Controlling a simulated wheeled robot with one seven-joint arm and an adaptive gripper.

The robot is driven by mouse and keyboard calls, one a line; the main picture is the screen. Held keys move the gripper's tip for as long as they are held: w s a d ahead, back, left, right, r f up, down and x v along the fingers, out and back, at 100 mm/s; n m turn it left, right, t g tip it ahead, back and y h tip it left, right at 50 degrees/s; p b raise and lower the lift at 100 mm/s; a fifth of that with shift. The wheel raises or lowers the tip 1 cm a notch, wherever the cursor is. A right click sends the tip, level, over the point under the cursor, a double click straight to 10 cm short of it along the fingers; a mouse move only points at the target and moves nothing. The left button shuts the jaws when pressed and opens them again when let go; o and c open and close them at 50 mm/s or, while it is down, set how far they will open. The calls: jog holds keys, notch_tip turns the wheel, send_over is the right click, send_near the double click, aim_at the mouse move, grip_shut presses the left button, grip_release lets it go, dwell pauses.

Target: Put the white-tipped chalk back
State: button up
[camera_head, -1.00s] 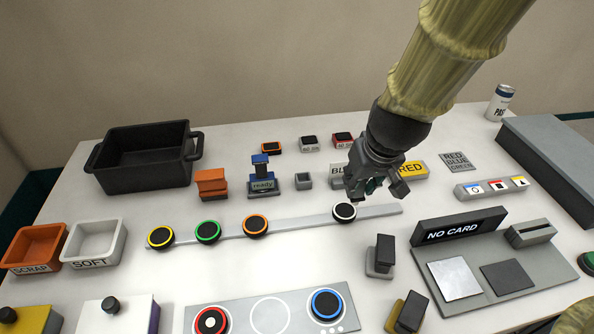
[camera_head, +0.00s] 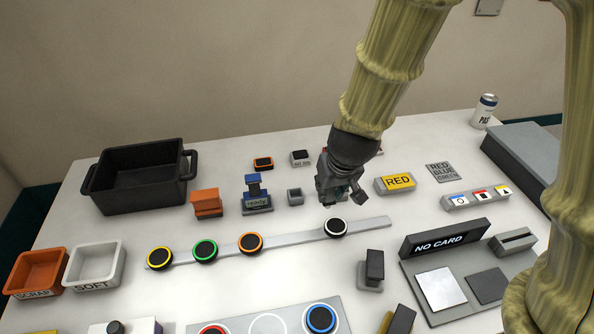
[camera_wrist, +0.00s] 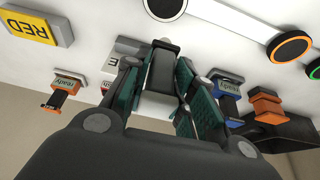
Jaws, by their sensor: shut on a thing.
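My gripper (camera_head: 338,203) hangs above the table, just behind the white-ringed black puck (camera_head: 335,227) in the head view. In the wrist view its teal-padded fingers (camera_wrist: 163,85) are closed around a dark grey piece with a paler end (camera_wrist: 162,72). I take this for the white-tipped chalk, but its tip colour is not clear. In the head view the held piece is hidden by the fingers. The white-ringed puck also shows at the top of the wrist view (camera_wrist: 166,6). I cannot make out a labelled place for the chalk.
Yellow, green and orange-ringed pucks line the grey strip (camera_head: 290,237). The black bin (camera_head: 140,200) is at left; the NO CARD panel (camera_head: 445,240) at right.

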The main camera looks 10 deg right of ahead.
jog(key=shift+w+a+f+p, duration=0.75)
jog(key=shift+w+a, duration=0.25)
jog(key=shift+w, duration=0.55)
jog(key=shift+w+a+f+p, duration=0.6)
jog(key=shift+w+a+f, duration=0.35)
jog(key=shift+w, duration=0.6)
jog(key=shift+w+a+f+p, duration=0.65)
jog(key=shift+w+a, duration=0.45)
jog(key=shift+w, duration=0.45)
jog(key=shift+f, duration=0.4)
jog(key=o, duration=0.9)
jog(key=shift+r, duration=0.15)
jog(key=shift+w+r, duration=0.1)
jog(key=shift+r, duration=0.25)
jog(key=shift+b+v, duration=0.7)
jog(key=shift+v, duration=5.25)
